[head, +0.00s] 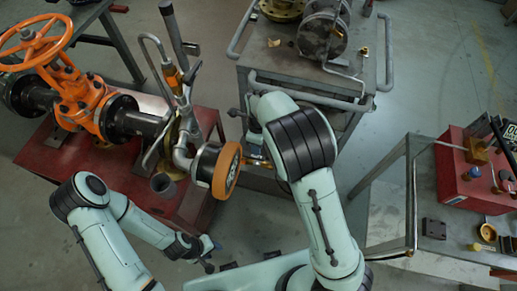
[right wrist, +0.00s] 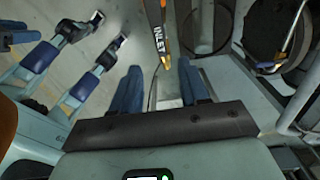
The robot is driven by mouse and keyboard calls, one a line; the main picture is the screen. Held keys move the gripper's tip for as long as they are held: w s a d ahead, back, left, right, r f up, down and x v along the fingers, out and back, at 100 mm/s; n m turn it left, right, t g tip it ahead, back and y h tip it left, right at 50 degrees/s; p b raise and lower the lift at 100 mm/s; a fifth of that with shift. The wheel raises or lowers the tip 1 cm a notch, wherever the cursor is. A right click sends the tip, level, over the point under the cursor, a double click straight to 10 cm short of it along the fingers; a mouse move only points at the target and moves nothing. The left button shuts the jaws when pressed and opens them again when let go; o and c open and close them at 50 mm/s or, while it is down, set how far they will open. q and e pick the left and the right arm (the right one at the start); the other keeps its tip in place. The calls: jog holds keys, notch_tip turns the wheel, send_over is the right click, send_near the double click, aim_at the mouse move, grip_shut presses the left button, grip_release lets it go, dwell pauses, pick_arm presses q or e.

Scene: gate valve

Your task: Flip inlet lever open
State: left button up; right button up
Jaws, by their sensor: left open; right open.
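The inlet lever (right wrist: 157,25) shows at the top middle of the right wrist view. It is a narrow dark and orange bar marked INLET, with a yellow-orange tip. My right gripper (right wrist: 157,68) is open, one blue finger on each side. The lever's tip lies in line with the gap between the fingers; I cannot tell its depth or whether it touches. In the head view my right wrist hides most of that gripper. My left gripper (head: 210,256) is open and empty at the lower middle of the head view, below the orange-rimmed disc (head: 229,171).
An orange gate valve (head: 77,100) with a handwheel and grey pipework stands on a red stand (head: 128,177) at left. A metal cart (head: 270,60) bearing round parts stands at the back. A side table with a red box (head: 462,186) is at right.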

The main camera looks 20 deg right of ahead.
jog(key=shift+r, duration=2.35)
